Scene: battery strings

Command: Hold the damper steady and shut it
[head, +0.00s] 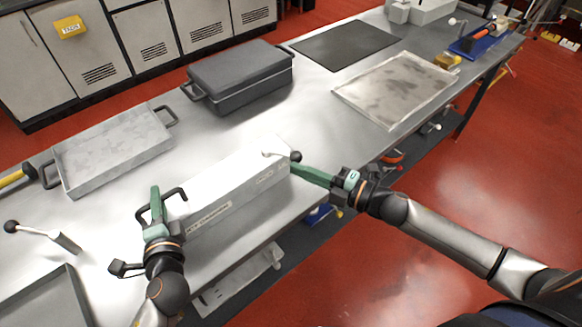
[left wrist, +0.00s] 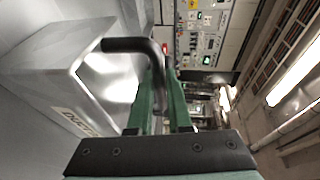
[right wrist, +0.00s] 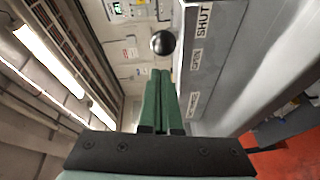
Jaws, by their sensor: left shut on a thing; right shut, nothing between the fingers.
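The damper (head: 235,185) is a long light-grey metal box on the bench, with a black bar handle (head: 175,196) at its left end. A short lever with a black ball knob (head: 296,156) sits on top near its right end. My left gripper (head: 155,192) is shut on the handle, which passes between its green fingers in the left wrist view (left wrist: 150,47). My right gripper (head: 295,169) is shut and empty at the box's right end. In the right wrist view the knob (right wrist: 162,43) is just beyond the fingertips; contact is unclear. OPEN (right wrist: 196,60) and SHUT (right wrist: 203,20) labels show there.
A grey tray (head: 112,150), a dark lidded case (head: 240,75), a black mat (head: 345,45) and a shallow metal tray (head: 398,90) lie behind on the bench. A small lever piece (head: 45,235) lies at left. The bench's front edge is close to the damper.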

